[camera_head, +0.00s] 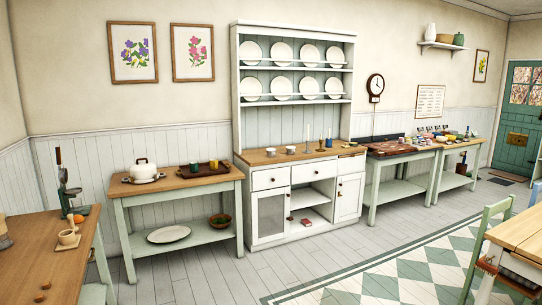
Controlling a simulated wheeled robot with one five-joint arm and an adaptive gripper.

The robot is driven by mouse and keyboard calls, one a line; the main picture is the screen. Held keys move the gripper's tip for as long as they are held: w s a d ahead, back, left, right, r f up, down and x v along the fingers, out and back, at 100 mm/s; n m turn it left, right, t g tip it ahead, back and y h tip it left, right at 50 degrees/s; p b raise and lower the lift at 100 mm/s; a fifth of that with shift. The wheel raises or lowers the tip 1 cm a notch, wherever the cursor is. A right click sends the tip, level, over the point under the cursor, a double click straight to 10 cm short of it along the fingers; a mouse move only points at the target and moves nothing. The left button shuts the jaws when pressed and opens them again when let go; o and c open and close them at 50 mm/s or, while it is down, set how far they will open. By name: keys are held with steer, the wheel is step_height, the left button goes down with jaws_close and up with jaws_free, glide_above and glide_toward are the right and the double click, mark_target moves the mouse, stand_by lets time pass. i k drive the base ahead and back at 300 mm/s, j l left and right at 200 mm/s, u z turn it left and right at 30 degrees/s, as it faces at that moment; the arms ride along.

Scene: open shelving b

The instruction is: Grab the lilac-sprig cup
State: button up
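I cannot pick out a lilac-sprig cup for sure, as any pattern is too small to tell at this distance. Two small pale cup-like pieces, a left one (271,152) and a right one (290,150), stand on the wooden counter of the white dresser (268,180). A teal cup (194,169) and a brownish cup (213,164) stand on a dark tray (204,172) on the green side table. My gripper does not show in this view.
A white pot (144,172) stands on the side table (180,187). A wooden table (40,255) is at the front left, and another table (520,232) with chairs at the right. The floor before the dresser is clear, with a checked rug (400,270).

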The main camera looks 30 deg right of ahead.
mark_target(272, 153)
steer(key=i+l+z, duration=0.1)
steer(key=z, duration=0.35)
steer(key=i+l+z, duration=0.1)
steer(key=z, duration=0.35)
steer(key=i+z, duration=0.1)
steer(key=z, duration=0.35)
steer(key=i, duration=2.35)
steer(key=i+u, duration=0.1)
steer(key=i, duration=1.1)
steer(key=i+l, duration=0.2)
steer(key=i, duration=1)
steer(key=i+l, duration=0.1)
steer(key=i, duration=1.1)
steer(key=u, duration=4.45)
steer(key=k+l, duration=0.05)
steer(key=l, duration=0.05)
